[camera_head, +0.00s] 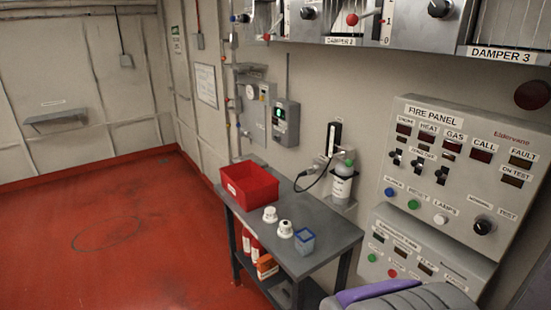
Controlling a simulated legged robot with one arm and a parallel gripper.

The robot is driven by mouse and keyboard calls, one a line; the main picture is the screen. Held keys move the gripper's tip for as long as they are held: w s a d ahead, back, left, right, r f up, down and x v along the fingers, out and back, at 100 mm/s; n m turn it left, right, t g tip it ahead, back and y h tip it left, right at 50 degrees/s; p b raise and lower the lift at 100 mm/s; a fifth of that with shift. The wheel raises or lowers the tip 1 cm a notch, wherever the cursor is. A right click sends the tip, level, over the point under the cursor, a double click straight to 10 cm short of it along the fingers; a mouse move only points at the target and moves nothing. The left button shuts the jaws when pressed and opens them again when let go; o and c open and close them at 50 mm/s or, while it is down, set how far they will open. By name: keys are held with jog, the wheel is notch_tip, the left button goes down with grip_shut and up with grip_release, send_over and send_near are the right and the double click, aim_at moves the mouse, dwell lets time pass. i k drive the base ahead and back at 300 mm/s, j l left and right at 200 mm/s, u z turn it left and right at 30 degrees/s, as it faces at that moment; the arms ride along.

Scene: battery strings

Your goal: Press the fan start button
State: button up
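I cannot make out a label reading fan start. A small grey wall box (286,123) with a green-lit face hangs beside a larger grey box (258,112) on the wall past the table; their markings are too small to read. At the lower right, a sloped lower panel (450,262) has a green button (372,257) and a red button (392,273); its heading is unclear and its bottom edge is partly covered. The fire panel (490,130) above it has blue, green and white buttons. My gripper is not in view.
A grey table (335,238) stands against the wall, with a red bin (249,185), two white detectors and a blue cup (305,241) on it. Damper panels (420,25) hang at the top right. The red floor (110,240) at left is clear.

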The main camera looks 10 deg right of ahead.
aim_at(371, 257)
jog(key=z, duration=1.35)
